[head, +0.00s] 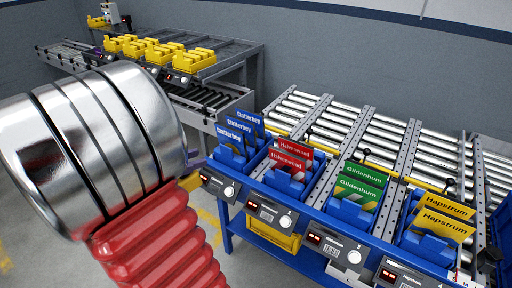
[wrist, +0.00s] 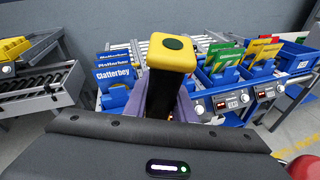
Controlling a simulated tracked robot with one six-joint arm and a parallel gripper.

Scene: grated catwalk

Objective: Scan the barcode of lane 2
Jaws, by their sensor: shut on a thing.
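Lane 2 is the roller lane whose blue bin holds red Halmwood cards (head: 290,160). A control unit (head: 268,211) with a small display and a white knob sits on the rail below it. I cannot make out a barcode there. My gripper (wrist: 172,103) is shut on a scanner (wrist: 172,54), a yellow block with a dark green round spot on a black body. The scanner stands up between the purple-grey fingers. In the head view my silver and red arm covers the left, and the gripper is mostly hidden behind it.
A second conveyor carries yellow bins (head: 194,60) at the back left.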

